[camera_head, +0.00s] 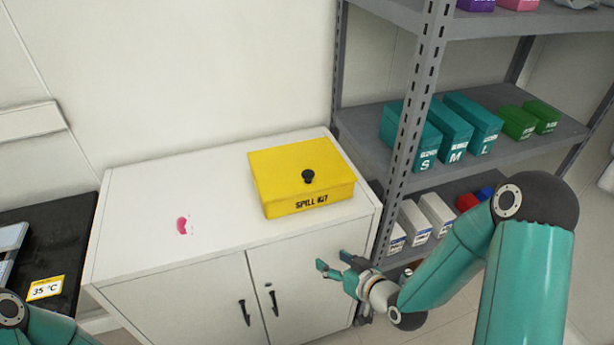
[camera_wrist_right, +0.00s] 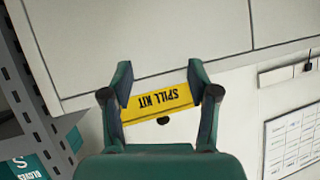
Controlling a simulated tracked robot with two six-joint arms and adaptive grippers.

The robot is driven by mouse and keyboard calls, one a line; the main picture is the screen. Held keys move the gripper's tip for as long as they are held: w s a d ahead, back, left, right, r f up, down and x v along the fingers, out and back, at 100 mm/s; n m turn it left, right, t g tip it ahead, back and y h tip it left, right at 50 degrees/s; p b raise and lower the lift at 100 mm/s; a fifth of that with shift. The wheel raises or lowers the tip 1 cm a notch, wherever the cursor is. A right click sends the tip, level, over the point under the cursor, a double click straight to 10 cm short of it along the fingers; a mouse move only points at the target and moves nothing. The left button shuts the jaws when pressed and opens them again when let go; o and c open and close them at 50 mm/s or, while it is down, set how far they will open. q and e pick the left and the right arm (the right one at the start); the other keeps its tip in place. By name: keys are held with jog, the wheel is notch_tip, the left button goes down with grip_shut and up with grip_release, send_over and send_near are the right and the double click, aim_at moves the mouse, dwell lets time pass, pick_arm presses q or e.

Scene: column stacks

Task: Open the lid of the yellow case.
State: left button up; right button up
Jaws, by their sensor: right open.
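The yellow case (camera_head: 285,185), marked SPILL KIT, sits on the white cabinet top (camera_head: 140,225) towards its right side. Its lid (camera_head: 275,165) is shut, with a black knob (camera_head: 308,176) near the front edge. My right gripper (camera_head: 334,264) is open and empty, in front of the cabinet, apart from the case and lower in the picture. In the right wrist view the case front (camera_wrist_right: 165,97) shows upside down between the open fingers (camera_wrist_right: 160,75), at a distance, with the knob (camera_wrist_right: 163,121) below it. My left gripper is out of view.
A grey metal shelf (camera_head: 410,140) stands right of the cabinet, its post close to the case, with teal boxes (camera_head: 455,130) and green boxes (camera_head: 518,122). A pink spot (camera_head: 182,225) marks the cabinet top. The top left of the case is otherwise clear. Two black door handles (camera_head: 244,311) face front.

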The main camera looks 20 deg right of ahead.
aim_at(312, 180)
jog(key=w+d+r+n+t, duration=0.25)
jog(key=r+t, duration=0.25)
jog(key=r, duration=0.8)
jog(key=shift+m+y, duration=0.25)
jog(key=shift+y, duration=0.05)
jog(key=p+x, duration=0.5)
jog(key=x, duration=0.9)
jog(key=shift+w+d, duration=0.1)
jog(key=shift+w, duration=0.25)
jog(key=shift+w+f, duration=0.15)
jog(key=shift+w, duration=0.55)
jog(key=shift+c, duration=0.2)
grip_shut()
